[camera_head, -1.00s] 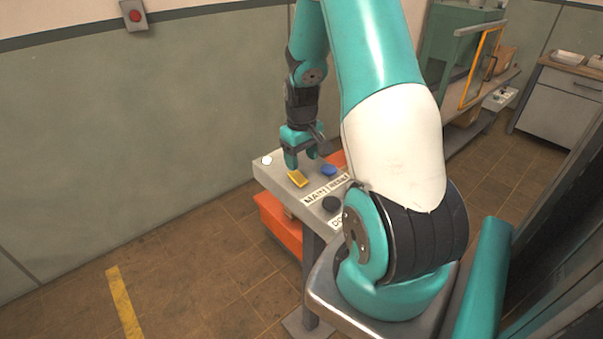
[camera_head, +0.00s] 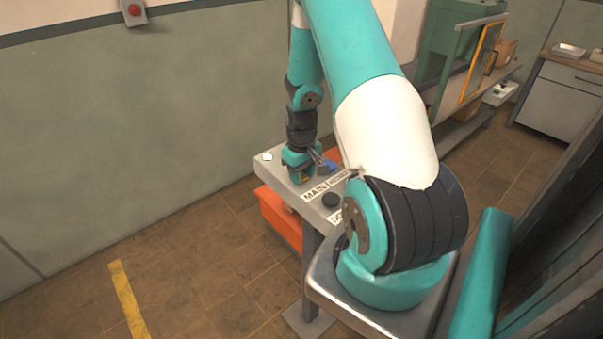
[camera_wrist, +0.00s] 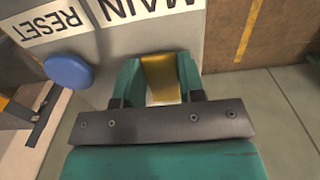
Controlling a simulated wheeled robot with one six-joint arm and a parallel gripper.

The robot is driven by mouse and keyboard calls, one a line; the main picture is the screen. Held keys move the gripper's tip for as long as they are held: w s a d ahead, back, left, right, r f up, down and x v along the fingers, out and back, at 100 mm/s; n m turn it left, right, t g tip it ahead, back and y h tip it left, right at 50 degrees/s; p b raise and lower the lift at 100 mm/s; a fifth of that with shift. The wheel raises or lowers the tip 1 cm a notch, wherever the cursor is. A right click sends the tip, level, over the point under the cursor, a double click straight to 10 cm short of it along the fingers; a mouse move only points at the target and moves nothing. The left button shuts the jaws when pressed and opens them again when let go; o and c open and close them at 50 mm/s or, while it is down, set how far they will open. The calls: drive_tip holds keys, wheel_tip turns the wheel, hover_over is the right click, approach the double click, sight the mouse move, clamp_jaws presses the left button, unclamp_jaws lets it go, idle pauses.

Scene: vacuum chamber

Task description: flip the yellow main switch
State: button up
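The yellow main switch (camera_wrist: 159,75) is in the middle of the wrist view, on the grey panel (camera_wrist: 105,75) below the MAIN label (camera_wrist: 140,8). My gripper (camera_wrist: 160,78) is down at the panel with one teal finger on each side of the switch. No clear gap shows between the fingers and its sides, so it looks shut on the switch. In the head view my gripper (camera_head: 298,170) hides most of the switch; only a small yellow bit (camera_head: 305,179) shows.
A blue button (camera_wrist: 68,70) with a RESET label (camera_wrist: 48,22) sits close beside my gripper. The panel also carries a black knob (camera_head: 331,200) and a white button (camera_head: 267,156). An orange box (camera_head: 278,220) stands below. A wall is behind.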

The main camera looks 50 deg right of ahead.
drive_tip(key=shift+w+r+g+p, duration=0.2)
drive_tip(key=shift+g+p, duration=0.25)
drive_tip(key=shift+g, duration=0.35)
drive_tip(key=shift+w+d+r+g+y, duration=0.1)
drive_tip(key=shift+g+y, duration=0.15)
drive_tip(key=shift+g, duration=0.45)
drive_tip(key=shift+w+g+y, duration=0.1)
drive_tip(key=shift+g+y, duration=0.15)
drive_tip(key=shift+g, duration=0.45)
drive_tip(key=o, duration=0.9)
drive_tip(key=shift+o, duration=0.2)
drive_tip(key=b+v, duration=0.4)
drive_tip(key=v, duration=1.3)
drive_tip(key=shift+r, duration=0.15)
drive_tip(key=shift+w+d, duration=0.1)
